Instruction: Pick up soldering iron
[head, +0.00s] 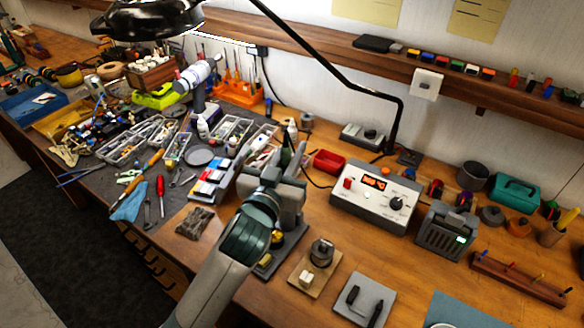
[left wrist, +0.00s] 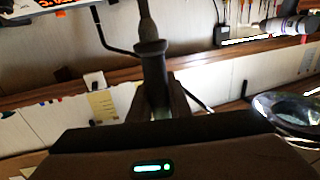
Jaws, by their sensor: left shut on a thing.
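My left gripper (head: 289,160) is over the middle of the bench, left of the soldering station (head: 375,196) with its lit orange display. In the left wrist view my left gripper (left wrist: 154,105) is shut on a dark grey handle with a flared collar, which looks like the soldering iron (left wrist: 152,65). Its lower part is hidden between the fingers and its upper part runs out of the top of the picture. In the head view the iron is mostly hidden by the gripper. A grey base (head: 283,250) lies below my wrist, partly covered. My right gripper is not in view.
A magnifier lamp (head: 147,18) with a black arm hangs over the bench. A wooden block with a tin (head: 322,252) and a grey pad (head: 365,300) lie in front of the station. A red tray (head: 328,161) sits just right of the gripper. Tools and parts trays crowd the left.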

